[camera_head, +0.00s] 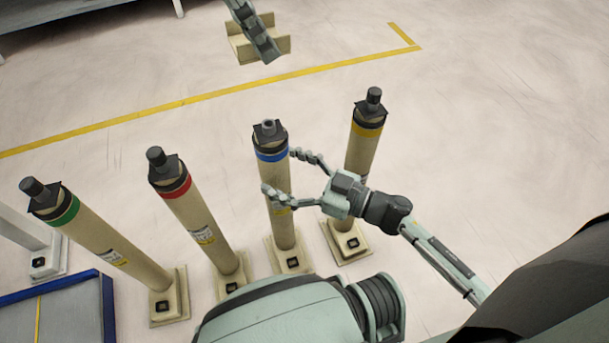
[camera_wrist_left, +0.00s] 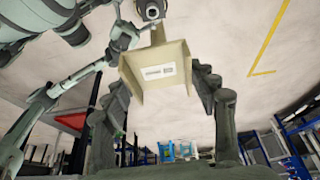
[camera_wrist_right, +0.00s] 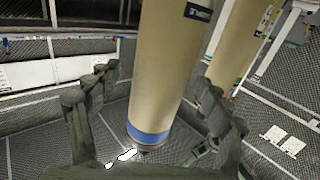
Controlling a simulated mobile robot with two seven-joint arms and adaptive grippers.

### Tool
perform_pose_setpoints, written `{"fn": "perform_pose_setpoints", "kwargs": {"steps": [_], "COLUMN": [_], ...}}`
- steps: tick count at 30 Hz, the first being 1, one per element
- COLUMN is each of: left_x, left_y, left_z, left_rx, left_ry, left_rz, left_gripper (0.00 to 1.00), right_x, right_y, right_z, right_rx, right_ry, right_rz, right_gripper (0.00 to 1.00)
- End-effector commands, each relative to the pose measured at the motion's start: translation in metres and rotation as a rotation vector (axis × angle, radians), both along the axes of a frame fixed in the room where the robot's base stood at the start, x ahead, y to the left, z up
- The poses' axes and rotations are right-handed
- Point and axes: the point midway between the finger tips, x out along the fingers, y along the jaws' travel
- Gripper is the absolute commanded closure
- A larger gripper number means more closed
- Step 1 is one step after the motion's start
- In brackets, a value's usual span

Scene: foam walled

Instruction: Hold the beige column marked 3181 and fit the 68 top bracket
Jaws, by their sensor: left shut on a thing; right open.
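The beige column with a blue band (camera_head: 276,200) stands upright on a square base in the head view; its label is too small to read. My right gripper (camera_head: 278,171) is open, with one finger on either side of this column. In the right wrist view the column (camera_wrist_right: 160,60) passes between the spread fingers, with a gap on at least one side. My left gripper (camera_head: 264,45), at the top of the head view, is shut on a beige bracket (camera_head: 240,42). In the left wrist view the bracket (camera_wrist_left: 154,74) sits between the fingers, its white label unreadable.
Similar columns stand beside it: yellow-banded (camera_head: 361,155) close on the right, red-banded (camera_head: 200,215) and green-banded (camera_head: 105,245) on the left. A blue-edged platform (camera_head: 60,305) is at the lower left. The floor behind, with a yellow line (camera_head: 200,98), is clear.

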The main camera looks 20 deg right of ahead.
Motion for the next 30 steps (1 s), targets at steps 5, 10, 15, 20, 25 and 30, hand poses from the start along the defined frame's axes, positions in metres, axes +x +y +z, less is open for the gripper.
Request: {"fn": "perform_pose_setpoints", "kwargs": {"steps": [5,10,15,20,25,30], "left_x": [0.0,0.0,0.0,0.0,0.0,0.0], "left_y": [-0.0001,-0.0001,-0.0002,-0.0001,-0.0003,-0.0002], "left_z": [0.0005,0.0005,0.0004,0.0005,0.0004,0.0005], "left_rx": [-0.001,-0.001,-0.001,-0.001,-0.001,-0.001], "left_ry": [0.0,0.0,0.0,0.0,0.0,0.0], "left_rz": [0.0,0.0,0.0,0.0,0.0,0.0], "left_gripper": [0.75,0.75,0.75,0.75,0.75,0.75], "right_x": [0.0107,0.0127,0.0125,0.0124,0.0123,0.0122], "right_y": [0.0106,0.0126,0.0125,0.0125,0.0124,0.0124], "right_z": [0.0003,0.0002,0.0002,0.0003,0.0003,0.0003], "right_rx": [0.001,0.001,0.001,0.001,0.001,0.001], "right_ry": [0.0,0.001,0.001,0.0,0.0,0.0], "right_rz": [0.0,0.0,0.0,0.0,0.0,0.0], "right_gripper": [0.21,0.21,0.23,0.43,0.64,0.85]}}
